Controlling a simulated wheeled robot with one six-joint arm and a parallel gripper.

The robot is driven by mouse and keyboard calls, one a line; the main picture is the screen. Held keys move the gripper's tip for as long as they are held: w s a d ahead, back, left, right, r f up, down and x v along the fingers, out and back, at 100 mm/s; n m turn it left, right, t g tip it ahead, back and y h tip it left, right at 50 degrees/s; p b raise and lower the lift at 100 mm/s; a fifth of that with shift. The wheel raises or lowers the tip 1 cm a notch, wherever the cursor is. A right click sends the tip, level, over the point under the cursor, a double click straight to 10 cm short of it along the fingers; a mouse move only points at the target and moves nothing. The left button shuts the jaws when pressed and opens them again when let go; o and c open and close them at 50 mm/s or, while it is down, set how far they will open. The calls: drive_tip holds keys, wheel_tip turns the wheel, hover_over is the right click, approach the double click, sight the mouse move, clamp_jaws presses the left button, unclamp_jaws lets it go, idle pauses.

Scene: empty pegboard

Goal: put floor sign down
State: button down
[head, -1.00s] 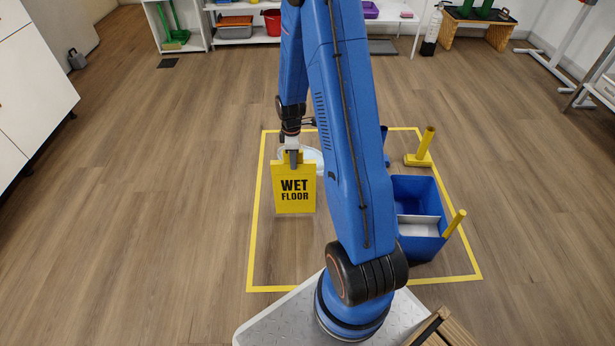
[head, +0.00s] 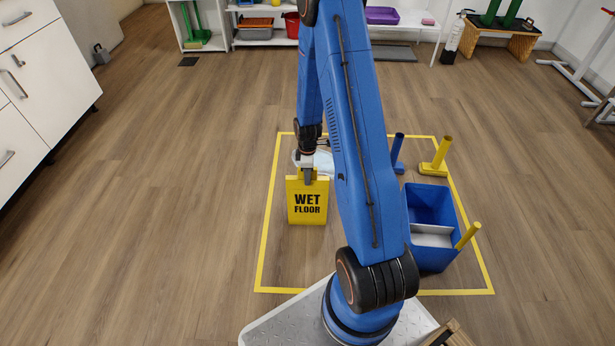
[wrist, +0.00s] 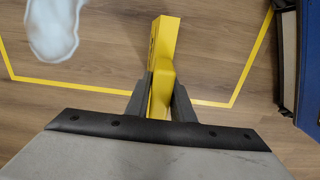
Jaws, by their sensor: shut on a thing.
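The yellow floor sign (head: 307,203) reads "WET FLOOR" and hangs upright inside the left part of the yellow tape outline (head: 265,245). My gripper (head: 308,178) is shut on the sign's top from above. In the wrist view my gripper (wrist: 160,100) has a finger on each side of the yellow sign (wrist: 165,42). I cannot tell whether the sign's lower edge touches the floor.
A blue bucket with compartments (head: 432,250) stands at the right inside the outline. Yellow (head: 436,160) and blue (head: 397,152) upright handles stand behind it. A pale cloth-like item (wrist: 52,30) lies behind the sign. Floor left of the outline is clear.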

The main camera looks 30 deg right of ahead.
drive_tip(key=c, duration=1.5)
unclamp_jaws()
drive_tip(key=shift+f, duration=0.1)
drive_tip(key=shift+c, duration=0.2)
wheel_tip(320, 180, up, 12)
drive_tip(key=shift+r, duration=0.25)
drive_tip(key=s+a+r+m+t, duration=0.15)
drive_tip(key=s+a+r, duration=0.3)
drive_tip(key=r, duration=0.65)
drive_tip(key=s+a+r+m+t, duration=0.1)
drive_tip(key=s+a+r+m, duration=0.3)
drive_tip(key=r, duration=0.6)
drive_tip(key=s+a+r+m, duration=0.2)
drive_tip(key=s+r, duration=0.1)
drive_tip(key=s, duration=0.4)
drive_tip(key=s+a+r+m+t, duration=0.1)
drive_tip(key=s+a+r, duration=0.2)
drive_tip(key=s, duration=0.4)
drive_tip(key=s+a+r+m+t, duration=0.1)
drive_tip(key=s+a+r+m, duration=0.1)
drive_tip(key=s+r, duration=0.3)
drive_tip(key=s, duration=0.3)
drive_tip(key=shift+a+r+m, duration=0.25)
drive_tip(key=shift+m, duration=0.1)
